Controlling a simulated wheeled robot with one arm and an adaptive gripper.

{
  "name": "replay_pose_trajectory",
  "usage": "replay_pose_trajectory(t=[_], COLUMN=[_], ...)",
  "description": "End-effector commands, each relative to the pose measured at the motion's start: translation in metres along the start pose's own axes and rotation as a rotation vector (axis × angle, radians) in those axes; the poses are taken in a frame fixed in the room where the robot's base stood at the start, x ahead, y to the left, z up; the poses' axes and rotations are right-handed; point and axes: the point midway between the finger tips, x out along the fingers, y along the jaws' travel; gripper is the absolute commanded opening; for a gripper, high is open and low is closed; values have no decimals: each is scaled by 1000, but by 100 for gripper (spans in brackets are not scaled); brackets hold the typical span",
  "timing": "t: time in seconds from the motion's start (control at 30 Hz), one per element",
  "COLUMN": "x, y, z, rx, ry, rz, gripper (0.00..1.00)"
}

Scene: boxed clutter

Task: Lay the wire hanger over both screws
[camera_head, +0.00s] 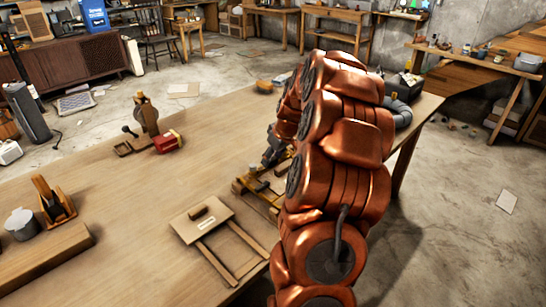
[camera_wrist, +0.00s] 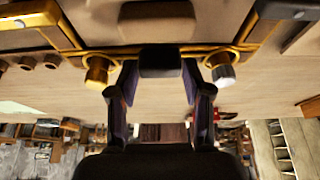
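The wire hanger (camera_wrist: 200,48) is a thin golden wire across the upper part of the wrist view, with a curved loop at each side. A brass-coloured screw (camera_wrist: 97,72) shows by the left loop and a silver-ended screw (camera_wrist: 223,74) by the right loop. I cannot tell whether the loops are around the screws or only in front of them. My gripper (camera_wrist: 160,60) has its dark fingertips together at the middle of the wire and appears shut on it. In the head view, my gripper (camera_head: 272,150) is low over the table, beside yellowish fittings, partly hidden by my arm.
The wooden table (camera_head: 120,245) bears a flat wooden frame (camera_head: 207,219) in front, a red box (camera_head: 167,142) and a wooden stand (camera_head: 147,116) to the left, and a wooden holder (camera_head: 54,205) farther left. The table between them is clear.

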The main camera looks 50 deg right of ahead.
Motion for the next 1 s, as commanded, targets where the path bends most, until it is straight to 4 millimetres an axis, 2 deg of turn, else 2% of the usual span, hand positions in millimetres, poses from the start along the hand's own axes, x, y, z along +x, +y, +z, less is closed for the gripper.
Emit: replay_pose_trajectory(t=[0.03, 0.2, 0.57, 0.77, 1.0], x=[0, 0, -3, -28, -76], y=[0, 0, 0, 1, 1], z=[0, 0, 0, -1, -1], rx=[0, 0, 0, 0, -1], ry=[0, 0, 1, 3, 5], rz=[0, 0, 1, 2, 4], gripper=[57, 74, 74, 74, 74])
